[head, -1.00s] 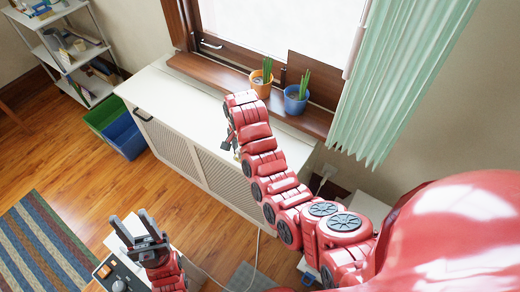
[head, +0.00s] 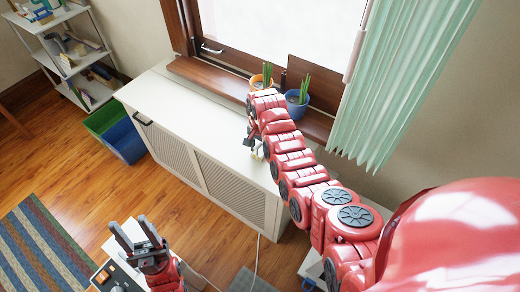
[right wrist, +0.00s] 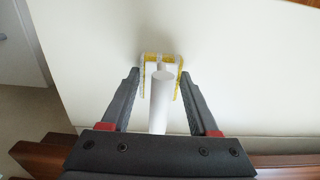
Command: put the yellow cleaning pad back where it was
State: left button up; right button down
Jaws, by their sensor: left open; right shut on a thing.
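The yellow cleaning pad (right wrist: 179,86) shows in the right wrist view as a yellow-and-white head with a white handle (right wrist: 162,100). My right gripper (right wrist: 160,76) is shut on it, with one finger on each side. Behind it is a plain white surface; I cannot tell whether the pad touches it. In the head view my right gripper (head: 252,142) is over the right part of the white cabinet top (head: 190,105), small and partly hidden by my arm. My left gripper (head: 137,238) is open and empty at the lower left.
An orange pot (head: 258,83) and a blue pot (head: 296,102) with plants stand on the wooden sill behind my right arm. Green and blue bins (head: 125,140) stand left of the cabinet, near a shelf (head: 72,50). The cabinet top's left part is clear.

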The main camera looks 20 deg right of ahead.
jog(key=shift+f+b, duration=0.3)
jog(key=shift+f, duration=0.15)
jog(key=shift+c, duration=0.7)
grip_release()
jog(key=shift+r, duration=0.1)
